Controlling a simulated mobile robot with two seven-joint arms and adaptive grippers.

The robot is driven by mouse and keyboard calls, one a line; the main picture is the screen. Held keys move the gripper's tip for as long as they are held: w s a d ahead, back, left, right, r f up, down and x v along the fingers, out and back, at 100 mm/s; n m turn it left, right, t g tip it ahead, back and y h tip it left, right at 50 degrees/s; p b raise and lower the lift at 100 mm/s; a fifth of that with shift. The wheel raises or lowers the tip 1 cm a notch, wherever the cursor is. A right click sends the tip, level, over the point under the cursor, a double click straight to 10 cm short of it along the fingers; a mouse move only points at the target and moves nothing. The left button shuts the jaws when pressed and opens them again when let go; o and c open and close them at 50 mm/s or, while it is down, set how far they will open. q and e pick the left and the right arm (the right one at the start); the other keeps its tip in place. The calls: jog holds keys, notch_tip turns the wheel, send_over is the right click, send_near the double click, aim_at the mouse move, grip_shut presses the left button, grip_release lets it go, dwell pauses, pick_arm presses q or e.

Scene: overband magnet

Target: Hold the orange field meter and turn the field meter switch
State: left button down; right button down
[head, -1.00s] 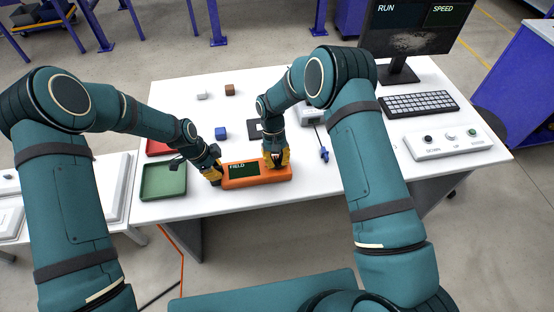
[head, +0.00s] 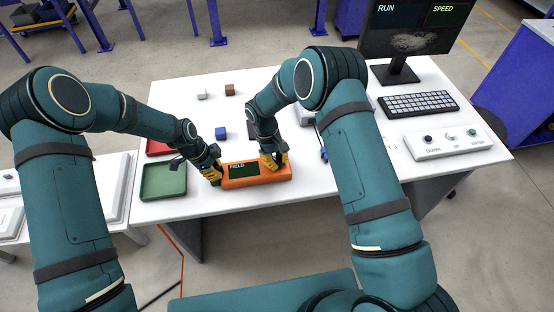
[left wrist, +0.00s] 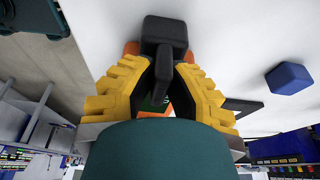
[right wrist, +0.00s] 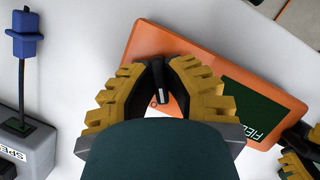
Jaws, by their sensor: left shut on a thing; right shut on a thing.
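The orange field meter (head: 256,184) lies flat near the table's front edge, its dark FIELD display (head: 245,169) facing up. My left gripper (head: 216,179) is at its left end; in the left wrist view it is shut on a black grip (left wrist: 165,48), with orange casing just behind. My right gripper (head: 274,163) is over the meter's right part. In the right wrist view its fingers are closed around the dark switch (right wrist: 158,82), which has a white mark. The fingers hide part of the switch and the casing around it.
A green tray (head: 161,200) and a red tray (head: 157,147) stand left of the meter. A blue block (head: 221,134) lies behind it. A keyboard (head: 419,104) and a button box (head: 450,144) are at the right. A blue-ended lever (right wrist: 25,45) rises from a grey box (right wrist: 32,150).

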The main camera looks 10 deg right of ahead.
jog(key=shift+n, duration=0.8)
jog(key=shift+n+t+h, duration=0.5)
jog(key=shift+n+t, duration=0.1)
jog(key=shift+n, duration=0.8)
jog(key=n, duration=0.2)
jog(key=shift+n+t+h, duration=0.3)
jog(key=shift+n+t, duration=0.1)
jog(key=n+t, duration=0.1)
jog(key=n, duration=0.1)
jog(key=shift+n, duration=0.4)
jog(key=c, duration=0.9)
grip_release()
jog(key=shift+c, duration=0.2)
